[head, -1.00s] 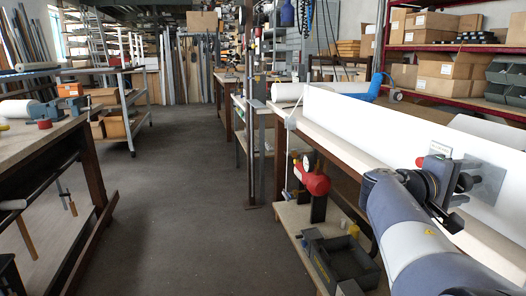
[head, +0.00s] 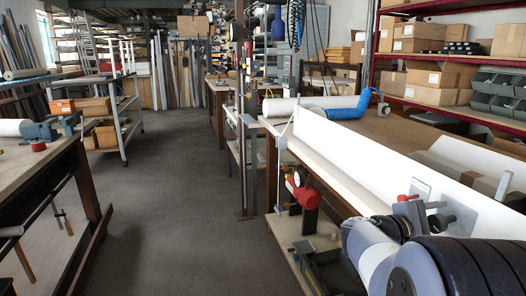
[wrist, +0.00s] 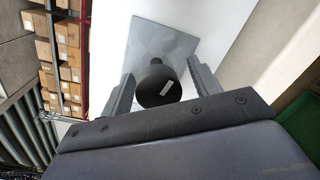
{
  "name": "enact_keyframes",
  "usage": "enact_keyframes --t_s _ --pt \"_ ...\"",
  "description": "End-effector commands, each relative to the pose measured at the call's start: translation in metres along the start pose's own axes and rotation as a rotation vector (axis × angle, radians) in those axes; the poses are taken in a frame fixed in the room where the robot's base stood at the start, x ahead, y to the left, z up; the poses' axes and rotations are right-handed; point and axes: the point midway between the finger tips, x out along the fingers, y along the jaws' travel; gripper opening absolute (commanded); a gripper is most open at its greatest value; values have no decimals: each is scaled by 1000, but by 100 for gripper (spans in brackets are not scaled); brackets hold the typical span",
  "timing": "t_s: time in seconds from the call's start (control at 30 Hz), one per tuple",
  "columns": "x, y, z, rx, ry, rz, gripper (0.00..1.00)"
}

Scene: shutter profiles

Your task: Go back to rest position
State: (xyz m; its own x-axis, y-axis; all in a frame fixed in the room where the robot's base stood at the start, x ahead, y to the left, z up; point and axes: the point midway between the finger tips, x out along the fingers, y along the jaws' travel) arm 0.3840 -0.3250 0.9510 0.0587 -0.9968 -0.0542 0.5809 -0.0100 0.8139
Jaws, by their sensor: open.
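My gripper (wrist: 163,84) is open in the wrist view, with one grey finger on each side. Beyond the knob is a square grey metal plate (wrist: 150,45) on a white surface. In the head view my arm reaches from the bottom right to the long white panel (head: 340,165). The grey plate (head: 490,211) shows on that panel, close to the end of my arm. My fingertips are hard to make out there.
A workbench (head: 50,165) stands at the left, and a dark floor aisle (head: 175,210) runs clear down the middle. A red shelf rack (head: 450,50) with cardboard boxes and grey bins stands at the right. A red-headed tool (head: 305,195) sits on the bench's low shelf.

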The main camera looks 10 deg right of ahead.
Motion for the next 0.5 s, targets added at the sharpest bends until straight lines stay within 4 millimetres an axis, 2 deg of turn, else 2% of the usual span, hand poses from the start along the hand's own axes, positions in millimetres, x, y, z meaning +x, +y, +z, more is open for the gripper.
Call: enact_keyframes --t_s 0.5 --pt "0 3 3 -323 -18 -4 59"
